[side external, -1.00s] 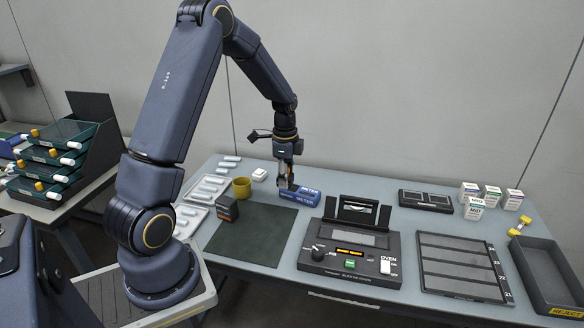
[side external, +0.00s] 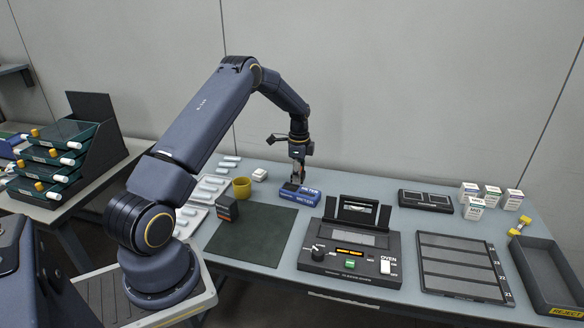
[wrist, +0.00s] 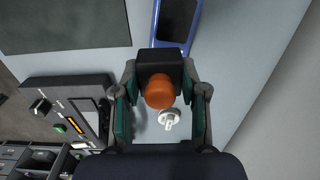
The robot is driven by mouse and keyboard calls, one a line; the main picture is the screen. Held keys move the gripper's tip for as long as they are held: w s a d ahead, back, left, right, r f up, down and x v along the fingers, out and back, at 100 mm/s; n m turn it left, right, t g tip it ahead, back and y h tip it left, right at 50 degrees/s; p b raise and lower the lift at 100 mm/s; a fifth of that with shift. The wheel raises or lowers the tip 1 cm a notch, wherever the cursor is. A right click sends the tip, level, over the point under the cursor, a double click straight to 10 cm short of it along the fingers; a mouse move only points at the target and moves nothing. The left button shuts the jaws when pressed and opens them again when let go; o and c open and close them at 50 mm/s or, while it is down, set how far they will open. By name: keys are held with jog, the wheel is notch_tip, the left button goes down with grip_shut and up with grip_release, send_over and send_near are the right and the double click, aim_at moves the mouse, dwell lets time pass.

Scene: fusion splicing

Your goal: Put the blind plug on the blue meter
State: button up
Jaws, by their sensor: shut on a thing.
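The blue meter (side external: 299,197) lies at the back of the table; one end of it also shows in the wrist view (wrist: 178,22). My gripper (side external: 297,182) is just above the meter, pointing down. In the wrist view my gripper (wrist: 160,80) is shut on a black block with a round orange knob, which looks like the blind plug (wrist: 160,92). The block overlaps the near end of the meter in that view. I cannot tell whether it touches or is seated on the meter. A small white round piece with a tab (wrist: 170,118) shows below the knob.
A yellow cup (side external: 242,188) and a dark box (side external: 227,208) stand left of the meter, near a dark mat (side external: 250,238). The splicer with oven (side external: 350,262) stands in front right. Small white boxes (side external: 472,208) and a reject tray (side external: 550,280) are farther right.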

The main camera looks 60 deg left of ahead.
aim_at(300, 190)
jog(key=shift+w+a+f, duration=0.2)
jog(key=shift+w+f, duration=0.25)
jog(key=shift+f, duration=0.1)
jog(key=shift+w+a+f, duration=0.1)
jog(key=shift+f, duration=0.8)
jog(key=shift+w+a+f, duration=0.1)
jog(key=shift+f, duration=0.75)
jog(key=o, duration=1.3)
jog(key=shift+d+f, duration=0.1)
jog(key=shift+f, duration=0.05)
jog(key=shift+c, duration=0.2)
